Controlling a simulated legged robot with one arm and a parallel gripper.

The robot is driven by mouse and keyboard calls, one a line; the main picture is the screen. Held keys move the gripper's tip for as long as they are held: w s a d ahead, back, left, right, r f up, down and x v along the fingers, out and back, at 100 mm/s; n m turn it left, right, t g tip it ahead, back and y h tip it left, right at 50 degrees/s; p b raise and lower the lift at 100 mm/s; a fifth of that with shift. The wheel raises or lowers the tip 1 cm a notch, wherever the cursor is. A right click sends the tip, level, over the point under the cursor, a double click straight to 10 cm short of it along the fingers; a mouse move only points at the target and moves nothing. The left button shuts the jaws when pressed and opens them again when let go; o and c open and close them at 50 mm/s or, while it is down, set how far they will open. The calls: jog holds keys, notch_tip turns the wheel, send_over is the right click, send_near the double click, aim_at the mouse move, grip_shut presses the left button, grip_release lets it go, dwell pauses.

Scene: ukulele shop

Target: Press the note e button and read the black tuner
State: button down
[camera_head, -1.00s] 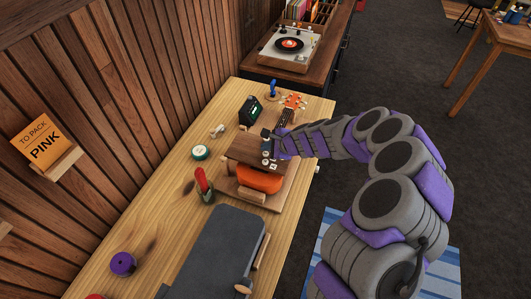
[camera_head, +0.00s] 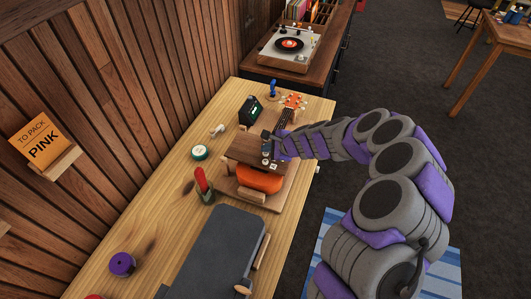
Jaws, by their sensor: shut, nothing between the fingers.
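The black tuner (camera_head: 250,111) stands toward the far end of the wooden bench, with a small lit green display too small to read. A brown box (camera_head: 245,150) stands nearer, with small pale buttons (camera_head: 264,162) on its right part; their labels are too small to read, so I cannot tell which is note e. An orange ukulele body (camera_head: 260,180) shows below the box, and its orange headstock (camera_head: 294,101) beyond. My gripper (camera_head: 266,139) is shut and empty, at the right end of the box, over or beside the buttons. I cannot tell whether it touches one.
A red-and-green object (camera_head: 203,186), a white-and-green round item (camera_head: 200,152) and a purple roll (camera_head: 122,263) stand on the bench (camera_head: 165,215). A dark grey case (camera_head: 215,255) lies at the front. A turntable (camera_head: 290,47) is behind. Wooden wall on the left.

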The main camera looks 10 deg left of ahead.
aim_at(268, 155)
jog(key=shift+f+b, duration=0.4)
jog(key=shift+f, duration=0.15)
dwell(0.4)
jog(key=shift+r, duration=0.1)
jog(key=shift+r+p, duration=0.75)
jog(key=shift+r, duration=0.15)
jog(key=shift+r+p, duration=1.85)
jog(key=shift+r, duration=0.65)
